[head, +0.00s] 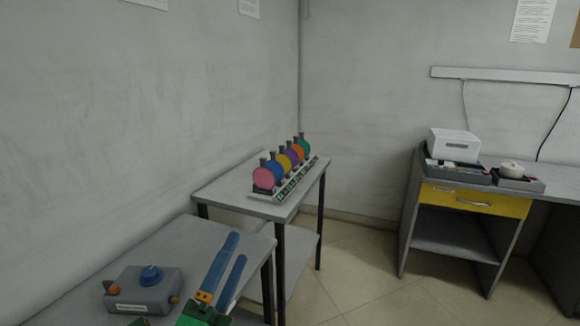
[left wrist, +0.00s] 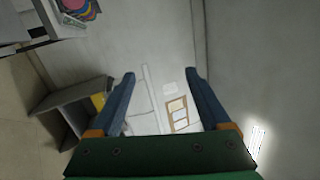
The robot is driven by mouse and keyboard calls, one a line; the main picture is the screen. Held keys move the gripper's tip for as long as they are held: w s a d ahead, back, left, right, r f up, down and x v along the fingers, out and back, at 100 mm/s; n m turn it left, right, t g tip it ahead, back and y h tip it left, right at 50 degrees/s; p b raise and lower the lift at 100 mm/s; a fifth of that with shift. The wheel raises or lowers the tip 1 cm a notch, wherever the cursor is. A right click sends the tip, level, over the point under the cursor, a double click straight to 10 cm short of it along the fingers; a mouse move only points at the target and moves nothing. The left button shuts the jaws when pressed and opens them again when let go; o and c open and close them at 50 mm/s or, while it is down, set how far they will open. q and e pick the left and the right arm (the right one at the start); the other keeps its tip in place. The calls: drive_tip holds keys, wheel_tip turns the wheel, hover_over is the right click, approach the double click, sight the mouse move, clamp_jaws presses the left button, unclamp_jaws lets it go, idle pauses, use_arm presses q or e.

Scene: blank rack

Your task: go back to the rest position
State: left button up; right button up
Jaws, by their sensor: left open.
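My left gripper (head: 230,266) is at the bottom of the head view, its two long blue fingers pointing up and apart. It is open with nothing between the fingers. It shows over the right edge of the near grey table (head: 180,248). In the left wrist view the open left gripper (left wrist: 160,90) faces the room's walls, with only empty air between its fingers. My right gripper is in neither view.
A rack (head: 285,192) of several coloured discs stands on the grey table behind (head: 230,190). A grey box with a blue knob (head: 144,288) sits on the near table, left of my gripper. A desk with a yellow drawer (head: 474,200) stands at right. The floor between is clear.

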use_arm(q)
drive_tip(key=s+a+f+n+g+y, duration=0.2)
drive_tip(key=a+f+n+g, duration=0.1)
drive_tip(key=f+n, duration=0.3)
drive_tip(key=s+a+f+n+g+y, duration=0.2)
drive_tip(key=a+f+n+g+y, duration=0.15)
drive_tip(key=f, duration=0.45)
drive_tip(key=s+a+f+n+g+y, duration=0.2)
drive_tip(key=f+n+g, duration=0.1)
drive_tip(key=f+n, duration=0.3)
drive_tip(key=s+f+n+g+h, duration=0.1)
drive_tip(key=s+f+n+g, duration=0.1)
drive_tip(key=s+f+g, duration=0.35)
drive_tip(key=s+f+n+g, duration=0.25)
drive_tip(key=s+f, duration=0.35)
drive_tip(key=s, duration=0.4)
wheel_tip(320, 180, down, 15)
drive_tip(key=s+g, duration=0.1)
drive_tip(key=s, duration=0.1)
drive_tip(key=s+a+f+g, duration=0.1)
drive_tip(key=s+f, duration=1)
drive_tip(key=s, duration=0.2)
drive_tip(key=shift+f+g, duration=0.3)
drive_tip(key=shift+g, duration=0.05)
drive_tip(key=shift+a, duration=0.15)
